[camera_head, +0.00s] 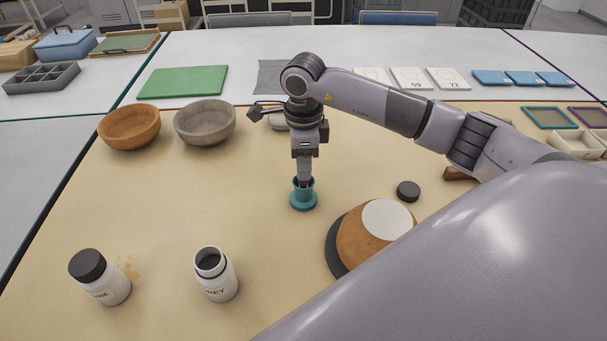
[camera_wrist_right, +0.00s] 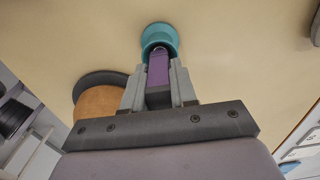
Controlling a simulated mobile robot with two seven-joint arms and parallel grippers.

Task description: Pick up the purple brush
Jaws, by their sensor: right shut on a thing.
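The purple brush (camera_wrist_right: 158,70) shows in the right wrist view, with its handle between the fingers of my right gripper (camera_wrist_right: 158,92). Its lower end is inside a teal holder (camera_wrist_right: 160,36), which hides the bristles. In the head view my right gripper (camera_head: 304,178) points straight down over the teal holder (camera_head: 303,201), which stands on the tan mat. The gripper is shut on the brush, and only a little purple shows there. My left gripper is not in the head view.
An open white jar (camera_head: 215,277) and a jar with a black lid (camera_head: 105,283) stand at the front left. Two bowls (camera_head: 130,130) (camera_head: 205,125) stand at the back left.

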